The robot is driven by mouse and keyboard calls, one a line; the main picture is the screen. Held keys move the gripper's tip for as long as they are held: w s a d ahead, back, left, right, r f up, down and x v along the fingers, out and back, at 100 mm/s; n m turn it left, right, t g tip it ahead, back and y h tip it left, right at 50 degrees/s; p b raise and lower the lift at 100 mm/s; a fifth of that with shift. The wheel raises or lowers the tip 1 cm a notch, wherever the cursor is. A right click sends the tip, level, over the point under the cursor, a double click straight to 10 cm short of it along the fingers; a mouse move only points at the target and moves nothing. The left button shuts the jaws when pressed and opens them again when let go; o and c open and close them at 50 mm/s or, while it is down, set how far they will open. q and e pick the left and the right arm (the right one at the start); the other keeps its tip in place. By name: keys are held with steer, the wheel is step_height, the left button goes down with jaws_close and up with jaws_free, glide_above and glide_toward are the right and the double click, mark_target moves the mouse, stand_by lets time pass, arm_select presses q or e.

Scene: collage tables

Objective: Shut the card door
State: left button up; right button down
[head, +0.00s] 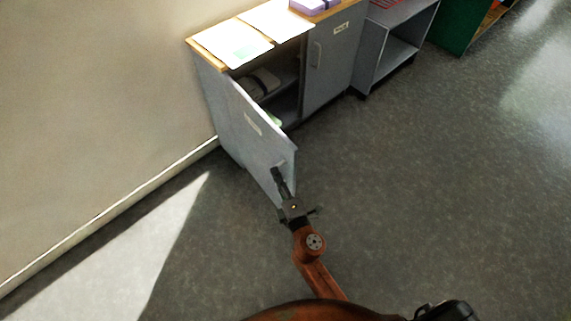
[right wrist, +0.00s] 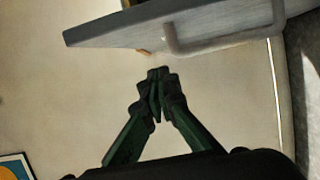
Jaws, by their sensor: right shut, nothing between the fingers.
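The grey card door (head: 245,135) is the cabinet's left door and stands wide open, swung out from the front. A pale label is on its outer face. My right gripper (head: 276,172) is shut and empty, near the door's free edge on the outer-face side. In the right wrist view, the closed fingertips (right wrist: 158,76) lie just below the door (right wrist: 130,32) and its bar handle (right wrist: 222,43). Whether they touch the door I cannot tell. My left gripper is not in view.
The cabinet's right door (head: 330,62) is shut. Dark items (head: 262,82) lie inside the open half. Papers (head: 232,42) and a purple box (head: 312,5) lie on top. An open grey shelf (head: 398,52) stands to the right. The wall is left; the floor (head: 430,180) is clear.

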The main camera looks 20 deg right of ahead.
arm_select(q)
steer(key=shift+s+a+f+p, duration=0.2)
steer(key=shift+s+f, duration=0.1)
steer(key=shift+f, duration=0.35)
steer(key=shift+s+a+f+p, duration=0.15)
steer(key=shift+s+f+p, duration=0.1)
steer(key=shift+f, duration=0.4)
arm_select(e)
steer(key=shift+w+d, duration=0.7)
steer(key=shift+d, duration=0.3)
steer(key=shift+w+d, duration=0.7)
steer(key=shift+d, duration=0.3)
